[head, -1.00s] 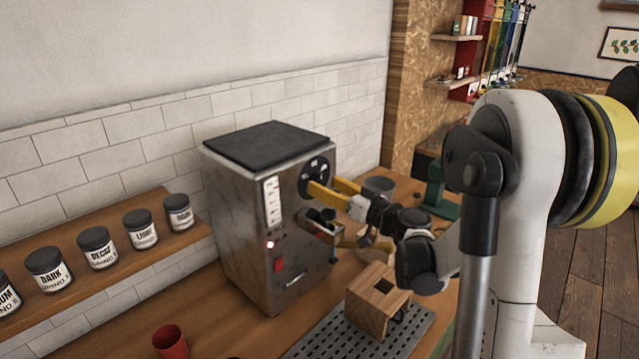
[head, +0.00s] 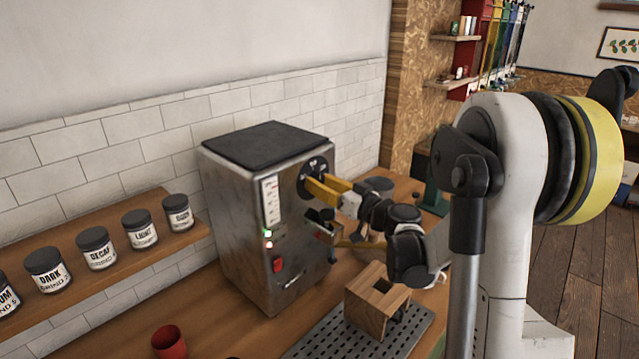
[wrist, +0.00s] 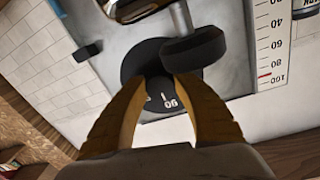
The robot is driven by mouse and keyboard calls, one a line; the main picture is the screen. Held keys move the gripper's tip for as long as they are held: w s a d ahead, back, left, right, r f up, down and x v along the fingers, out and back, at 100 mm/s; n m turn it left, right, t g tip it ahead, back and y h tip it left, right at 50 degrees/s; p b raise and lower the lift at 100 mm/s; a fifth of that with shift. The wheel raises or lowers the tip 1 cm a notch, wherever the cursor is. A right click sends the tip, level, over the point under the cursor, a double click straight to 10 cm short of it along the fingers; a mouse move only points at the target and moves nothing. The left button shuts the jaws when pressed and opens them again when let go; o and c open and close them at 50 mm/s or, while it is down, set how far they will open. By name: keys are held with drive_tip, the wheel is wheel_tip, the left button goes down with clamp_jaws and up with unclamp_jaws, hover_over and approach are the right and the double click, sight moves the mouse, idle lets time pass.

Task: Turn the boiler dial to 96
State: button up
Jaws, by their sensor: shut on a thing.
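The boiler dial (head: 317,166) is a black disc with white marks on the front of the steel machine (head: 240,220). My gripper (head: 309,187), with yellow fingers, is shut on the dial's knob. In the wrist view the dial (wrist: 140,62) lies behind and between the fingertips of my gripper (wrist: 158,88). A white number that looks like 90 and a white tick show between the fingers. The knob itself is mostly hidden. A white gauge strip (head: 271,200) on the machine also shows in the wrist view (wrist: 271,40), with a red mark between 80 and 100.
A dark rounded part on a metal stem (wrist: 193,48) sits close to the fingers. Below my arm are a wooden block (head: 370,308) and a slotted grey tray (head: 325,335). A red cup (head: 168,342) stands at front left. A shelf (head: 125,255) holds several jars.

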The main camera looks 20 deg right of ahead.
drive_tip(key=m+b, duration=0.1)
drive_tip(key=m, duration=0.4)
drive_tip(key=shift+m+b, duration=0.3)
drive_tip(key=shift+b, duration=0.1)
drive_tip(key=m, duration=0.4)
drive_tip(key=m+b, duration=0.1)
drive_tip(key=m, duration=0.1)
drive_tip(key=shift+a+r+g, duration=0.1)
drive_tip(key=shift+r+g, duration=0.15)
drive_tip(key=shift+g, duration=0.05)
drive_tip(key=o, duration=1.2)
